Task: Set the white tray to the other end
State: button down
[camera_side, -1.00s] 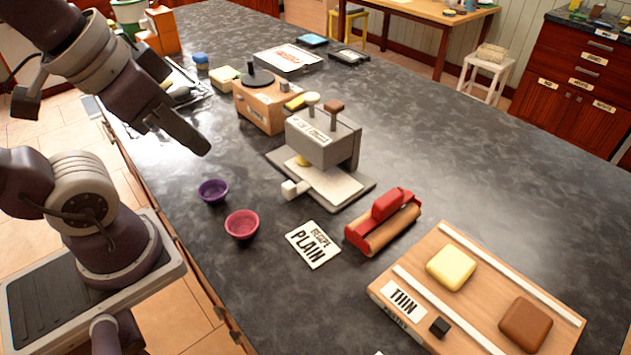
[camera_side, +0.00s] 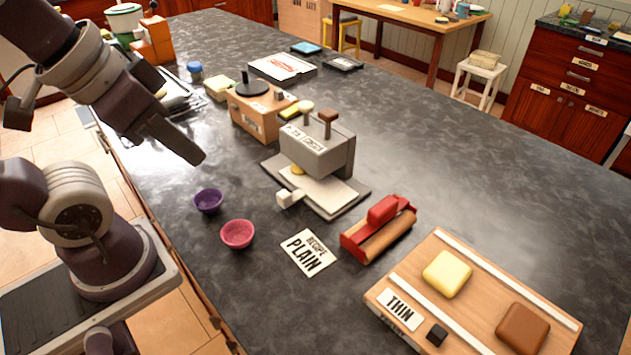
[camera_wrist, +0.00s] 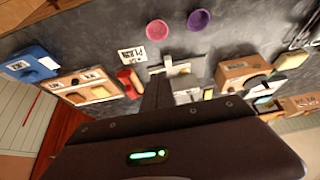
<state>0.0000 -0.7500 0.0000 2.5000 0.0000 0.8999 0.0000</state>
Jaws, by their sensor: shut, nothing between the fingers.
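The white tray (camera_side: 327,190) lies flat on the grey base of a press-like machine (camera_side: 318,150). Its inner end is partly hidden under the machine's grey head, and a white block-shaped handle (camera_side: 288,199) is at its near left end. In the wrist view the machine (camera_wrist: 172,68) is partly hidden behind my fingers. My gripper (camera_side: 197,157) is shut and empty. It is up in the air to the left of the machine, apart from the tray. In the wrist view my gripper (camera_wrist: 155,88) shows its fingers together.
A purple bowl (camera_side: 208,200) and a red bowl (camera_side: 237,234) stand left of the machine. A "PLAIN" card (camera_side: 308,252), a red roller tool (camera_side: 380,228) and a wooden board (camera_side: 480,290) with two blocks lie nearer. A wooden box (camera_side: 260,112) stands behind. The counter's right side is clear.

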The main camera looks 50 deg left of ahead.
jog(key=c, duration=2)
grip_release()
jog(key=o, duration=0.8)
jog(key=w+g, duration=0.1)
jog(key=w, duration=0.1)
jog(key=w+f, duration=0.1)
jog(key=w, duration=0.2)
jog(key=w+f+g, duration=0.1)
jog(key=w, duration=0.1)
jog(key=shift+w+a+f+g, duration=0.2)
jog(key=shift+w+a+g, duration=0.1)
jog(key=shift+c, duration=0.2)
jog(key=g, duration=0.3)
send_over(284, 193)
notch_tip(284, 193, down, 9)
jog(key=shift+s+f, duration=0.1)
notch_tip(284, 193, down, 7)
jog(key=shift+f, duration=0.2)
jog(key=shift+c, duration=0.2)
grip_shut()
